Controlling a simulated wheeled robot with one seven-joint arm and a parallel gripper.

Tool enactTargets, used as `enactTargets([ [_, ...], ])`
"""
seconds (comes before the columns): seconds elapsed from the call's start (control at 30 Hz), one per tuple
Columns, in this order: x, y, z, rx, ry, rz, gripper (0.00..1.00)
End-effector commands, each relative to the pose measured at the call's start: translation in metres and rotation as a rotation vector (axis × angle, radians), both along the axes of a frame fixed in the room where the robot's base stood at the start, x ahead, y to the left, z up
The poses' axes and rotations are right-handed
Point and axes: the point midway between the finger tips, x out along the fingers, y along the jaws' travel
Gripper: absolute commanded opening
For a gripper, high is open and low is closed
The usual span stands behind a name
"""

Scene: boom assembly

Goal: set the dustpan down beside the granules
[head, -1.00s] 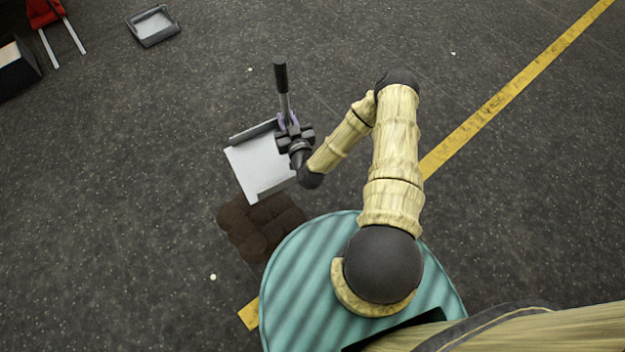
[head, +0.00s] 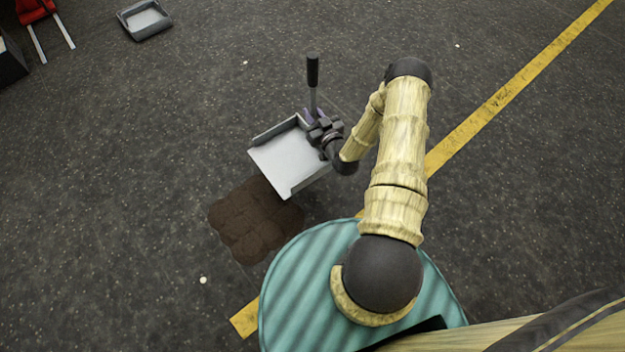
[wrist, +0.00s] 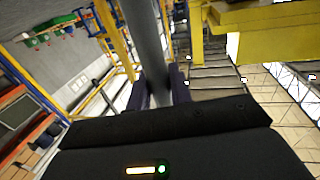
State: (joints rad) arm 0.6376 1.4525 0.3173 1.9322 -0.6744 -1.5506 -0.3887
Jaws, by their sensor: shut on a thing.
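The dustpan (head: 287,160) is a pale grey pan with a raised rim and a grey handle ending in a black grip. My gripper (head: 315,118) is shut on the handle near the pan, with the black grip standing up beyond it. In the wrist view the grey handle (wrist: 147,45) passes between the two dark fingers (wrist: 157,88). The granules (head: 255,220) are a dark brown patch on the floor. The pan is just above and right of them in the head view, its near edge close to them. Whether the pan touches the floor is unclear.
A grey tray (head: 145,20) lies on the floor at the top left, near a red object with pale legs (head: 38,15). A dark box (head: 10,62) is at the left edge. A yellow line (head: 520,80) crosses the right side. Floor around the dustpan is open.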

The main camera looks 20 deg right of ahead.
Motion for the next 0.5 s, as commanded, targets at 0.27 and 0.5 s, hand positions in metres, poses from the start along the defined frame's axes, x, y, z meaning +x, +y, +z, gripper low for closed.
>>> enactTargets([
  [0.27,0.009,-0.045,-0.042,-0.001,-0.009,0.044,0.00],
  [0.5,0.012,-0.074,-0.059,0.001,-0.008,0.070,0.00],
])
